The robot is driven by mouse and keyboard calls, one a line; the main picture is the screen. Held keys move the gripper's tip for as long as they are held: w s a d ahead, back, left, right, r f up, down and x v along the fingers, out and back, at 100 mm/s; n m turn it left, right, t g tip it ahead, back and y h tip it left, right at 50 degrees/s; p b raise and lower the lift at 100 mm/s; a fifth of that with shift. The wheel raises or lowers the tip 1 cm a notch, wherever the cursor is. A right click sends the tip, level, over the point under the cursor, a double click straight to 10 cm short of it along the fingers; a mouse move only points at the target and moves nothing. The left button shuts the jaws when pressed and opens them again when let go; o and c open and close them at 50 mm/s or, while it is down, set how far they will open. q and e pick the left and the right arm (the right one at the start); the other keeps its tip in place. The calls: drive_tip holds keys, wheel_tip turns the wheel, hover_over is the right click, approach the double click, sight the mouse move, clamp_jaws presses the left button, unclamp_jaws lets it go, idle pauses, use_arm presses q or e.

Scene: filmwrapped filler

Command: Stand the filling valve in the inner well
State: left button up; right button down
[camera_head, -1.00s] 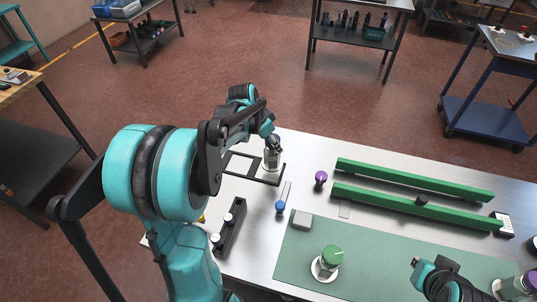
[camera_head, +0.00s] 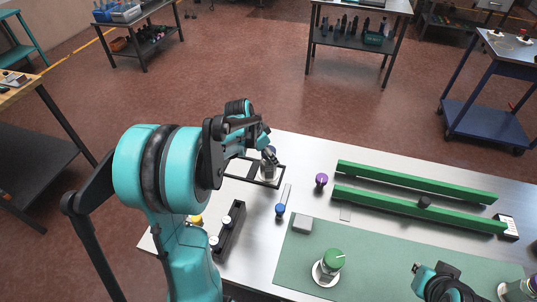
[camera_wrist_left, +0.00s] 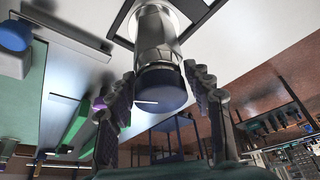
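The filling valve is a silver cylinder with a dark cap (camera_head: 268,171), upright at the black frame (camera_head: 232,176) on the table's far left part. In the left wrist view the valve's dark cap (camera_wrist_left: 162,92) is between my fingertips and a white disc surrounds its lower end.
A black rack (camera_head: 232,231) with white-topped pieces stands nearer me. A blue-capped piece (camera_head: 280,211), a purple knob (camera_head: 321,180) and a grey block (camera_head: 302,223) are to the right. Two green rails (camera_head: 415,181) lie farther right. A green-knobbed piece (camera_head: 333,260) stands on the green mat (camera_head: 390,255).

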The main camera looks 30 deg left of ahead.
use_arm(q)
drive_tip(key=shift+r, duration=0.1)
drive_tip(key=shift+r, duration=0.25)
drive_tip(key=p+v, duration=0.3)
drive_tip(key=v, duration=0.8)
drive_tip(key=s+d+n+t+y, duration=0.2)
drive_tip(key=s+d+n, duration=0.3)
drive_tip(key=s+d, duration=1)
drive_tip(key=shift+d+t, duration=0.5)
drive_tip(key=shift+d, duration=0.7)
wheel_tip(320, 180, down, 6)
drive_tip(key=b, duration=0.5)
drive_tip(key=shift+r, duration=0.15)
